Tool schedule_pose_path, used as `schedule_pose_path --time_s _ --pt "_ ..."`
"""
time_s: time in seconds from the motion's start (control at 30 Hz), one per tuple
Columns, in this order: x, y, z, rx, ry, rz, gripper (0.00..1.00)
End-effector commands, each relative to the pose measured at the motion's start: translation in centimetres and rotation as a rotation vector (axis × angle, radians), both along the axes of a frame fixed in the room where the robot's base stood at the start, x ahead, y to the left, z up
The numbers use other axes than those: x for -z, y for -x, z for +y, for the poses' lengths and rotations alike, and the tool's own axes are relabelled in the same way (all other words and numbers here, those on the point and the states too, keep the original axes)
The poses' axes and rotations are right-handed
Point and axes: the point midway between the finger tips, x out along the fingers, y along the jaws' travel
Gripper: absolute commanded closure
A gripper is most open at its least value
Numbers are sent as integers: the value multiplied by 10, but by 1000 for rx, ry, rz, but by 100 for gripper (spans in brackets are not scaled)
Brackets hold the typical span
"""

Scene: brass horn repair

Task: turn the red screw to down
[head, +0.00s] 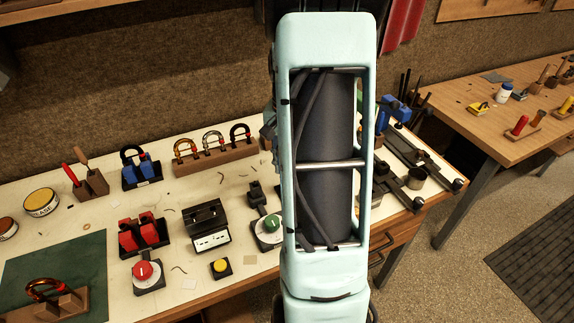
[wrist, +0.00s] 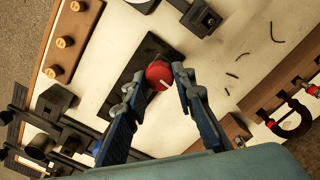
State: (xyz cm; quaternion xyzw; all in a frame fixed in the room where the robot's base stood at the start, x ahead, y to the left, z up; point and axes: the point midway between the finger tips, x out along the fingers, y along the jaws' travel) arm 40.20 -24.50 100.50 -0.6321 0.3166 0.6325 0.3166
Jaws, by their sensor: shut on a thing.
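The red screw (wrist: 159,75) has a round red head with a white mark near its lower right edge in the wrist view. It is at a dark plate (wrist: 152,46) on the pale bench top. My gripper (wrist: 160,78) has one finger on each side of the screw head and is shut on it. My arm covers the gripper and this screw in the head view.
A red dial (head: 143,270), a green dial (head: 271,224) and a yellow button (head: 221,267) stand on the bench front. A wooden rack of horn pieces (head: 216,160) stands behind. Dark clamps (head: 424,165) lie right of my arm.

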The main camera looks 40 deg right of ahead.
Motion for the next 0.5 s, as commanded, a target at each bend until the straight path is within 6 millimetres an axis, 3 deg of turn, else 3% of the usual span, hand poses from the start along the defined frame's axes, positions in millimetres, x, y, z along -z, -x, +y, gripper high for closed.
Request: schedule_pose_path --time_s 0.5 --pt "0 -1 0 -491 2 -3 100"
